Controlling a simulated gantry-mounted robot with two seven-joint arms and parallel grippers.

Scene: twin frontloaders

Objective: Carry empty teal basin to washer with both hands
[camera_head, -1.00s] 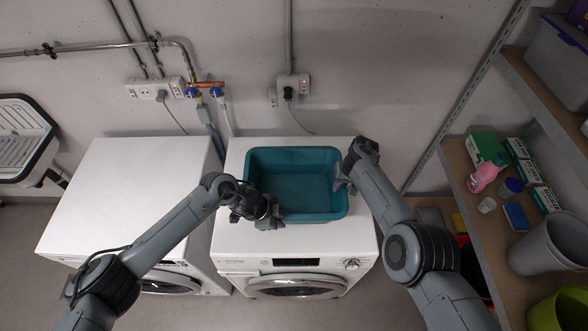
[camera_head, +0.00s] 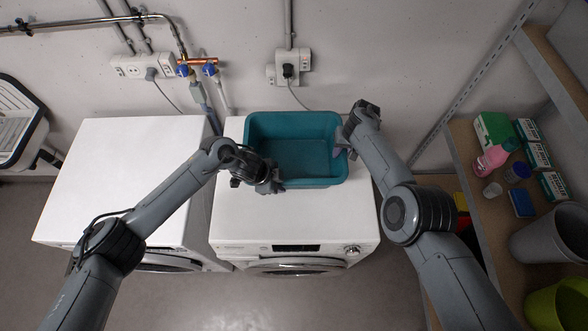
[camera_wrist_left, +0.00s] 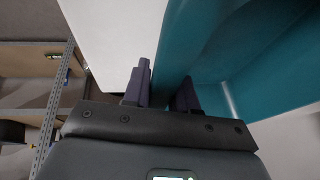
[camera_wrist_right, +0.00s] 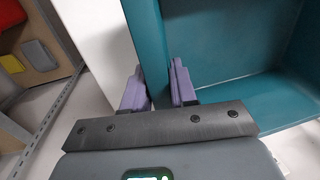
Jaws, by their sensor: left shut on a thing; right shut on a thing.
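The empty teal basin (camera_head: 296,158) is at the top of the right-hand white washer (camera_head: 235,222), over its back half; I cannot tell if it touches the top. My left gripper (camera_head: 272,184) is shut on the basin's wall at its front left; in the left wrist view its fingers (camera_wrist_left: 162,88) straddle the teal wall. My right gripper (camera_head: 343,148) is shut on the basin's right wall; in the right wrist view its fingers (camera_wrist_right: 158,85) close around the rim. The inside of the basin looks bare.
A second white machine (camera_head: 125,180) stands to the left with a clear top. Shelves on the right hold a pink bottle (camera_head: 492,160), several boxes and a grey bucket (camera_head: 550,240). Pipes and sockets (camera_head: 288,68) line the back wall.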

